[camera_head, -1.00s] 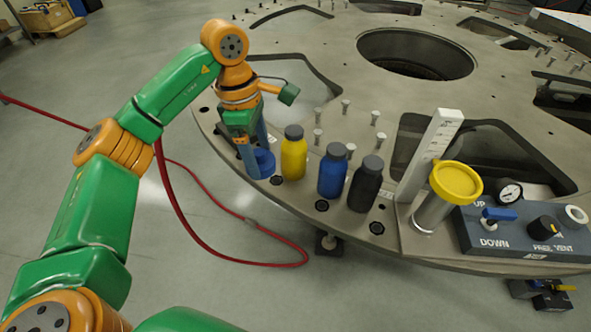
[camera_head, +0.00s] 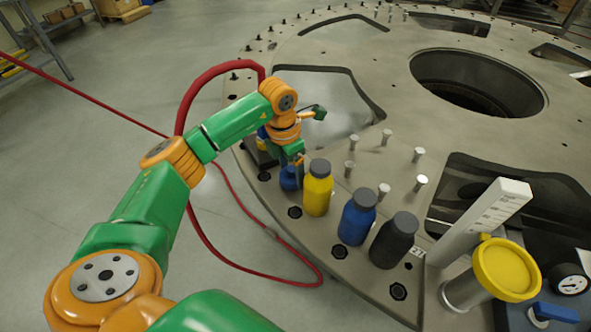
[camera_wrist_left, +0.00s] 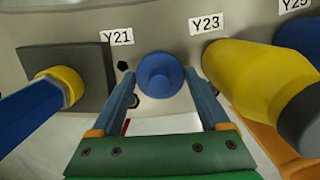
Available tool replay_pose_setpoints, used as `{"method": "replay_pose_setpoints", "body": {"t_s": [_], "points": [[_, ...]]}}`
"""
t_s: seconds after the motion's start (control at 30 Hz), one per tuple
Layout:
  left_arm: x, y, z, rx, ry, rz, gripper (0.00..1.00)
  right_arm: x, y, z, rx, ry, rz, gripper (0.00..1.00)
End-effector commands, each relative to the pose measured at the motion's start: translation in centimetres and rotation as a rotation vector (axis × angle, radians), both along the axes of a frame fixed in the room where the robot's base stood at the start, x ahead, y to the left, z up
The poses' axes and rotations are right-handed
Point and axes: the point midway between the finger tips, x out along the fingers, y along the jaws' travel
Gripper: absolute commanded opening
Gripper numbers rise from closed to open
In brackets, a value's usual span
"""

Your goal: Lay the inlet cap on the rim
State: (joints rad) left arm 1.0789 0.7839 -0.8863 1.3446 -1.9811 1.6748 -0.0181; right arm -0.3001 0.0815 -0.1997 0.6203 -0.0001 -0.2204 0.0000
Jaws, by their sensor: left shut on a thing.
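The blue round inlet cap (camera_head: 289,179) is between the fingers of my left gripper (camera_head: 294,172), just left of the yellow bottle, over the rim of the turret plate (camera_head: 267,195). In the left wrist view my gripper (camera_wrist_left: 160,82) is shut on the cap (camera_wrist_left: 160,70), with a finger on each side. The cap lies between the labels Y21 and Y23. I cannot tell whether its underside touches the plate. My right gripper is not in view.
A yellow bottle (camera_head: 317,190), a blue bottle (camera_head: 356,218) and a black bottle (camera_head: 393,242) stand along the rim. A dark block with a yellow ring (camera_wrist_left: 72,84) and blue fitting sits left of the cap. Several metal pins (camera_head: 386,136) stand behind the bottles. A red hose (camera_head: 200,238) hangs outside the rim.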

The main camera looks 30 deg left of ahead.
Motion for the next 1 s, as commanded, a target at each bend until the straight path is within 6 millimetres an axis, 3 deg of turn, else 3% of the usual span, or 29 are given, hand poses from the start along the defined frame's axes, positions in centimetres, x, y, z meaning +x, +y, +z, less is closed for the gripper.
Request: {"method": "replay_pose_setpoints", "body": {"t_s": [0.37,0.4,0.47,0.8,1.0], "points": [[0.0,0.0,-0.8,0.0,-0.001,-0.002,0.27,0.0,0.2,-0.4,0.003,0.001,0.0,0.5],[0.0,0.0,-0.7,0.0,-0.001,-0.002,0.87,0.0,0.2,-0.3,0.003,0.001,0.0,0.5],[0.0,0.0,-0.7,0.0,-0.001,-0.002,1.0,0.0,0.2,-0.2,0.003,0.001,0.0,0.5],[0.0,0.0,0.3,0.0,-0.004,-0.002,1.0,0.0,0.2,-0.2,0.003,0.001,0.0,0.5],[-0.4,0.2,4.4,0.0,-0.008,-0.002,1.0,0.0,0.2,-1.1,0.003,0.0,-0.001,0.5]]}}
